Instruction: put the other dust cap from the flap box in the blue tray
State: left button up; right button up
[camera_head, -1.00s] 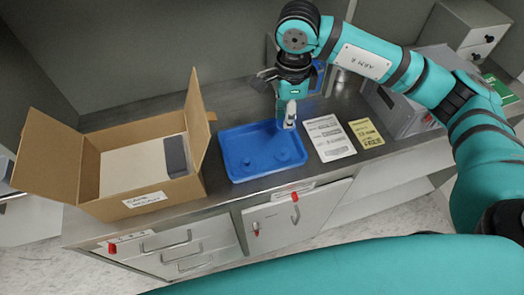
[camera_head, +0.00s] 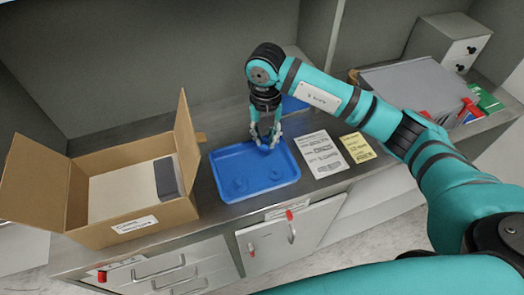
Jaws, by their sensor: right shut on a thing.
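My right gripper (camera_head: 267,143) points down over the back part of the blue tray (camera_head: 224,157). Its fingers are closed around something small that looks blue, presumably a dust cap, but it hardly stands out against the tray. Two low round blue shapes show on the tray floor; I cannot tell whether they are caps or part of the tray. The cardboard flap box (camera_head: 92,236) stands open on the left with its flaps up. A pale panel and a dark grey block (camera_head: 168,178) show inside it. My left gripper is not in view.
A white printed sheet (camera_head: 321,154) and a yellow one (camera_head: 357,148) lie right of the tray. A grey case with red parts (camera_head: 415,88) and a small drawer cabinet (camera_head: 456,44) stand farther right. A cabinet door (camera_head: 290,237) below the counter is ajar.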

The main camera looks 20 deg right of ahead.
aim_at(265, 142)
jog(key=shift+f, duration=0.85)
notch_tip(265, 142, down, 4)
jog(key=shift+r+p, duration=0.2)
jog(key=shift+p, duration=0.3)
jog(key=shift+f, duration=0.1)
jog(key=shift+o, duration=1.4)
jog(key=shift+f, duration=0.1)
jog(key=o, duration=0.5)
jog(key=shift+c, duration=0.2)
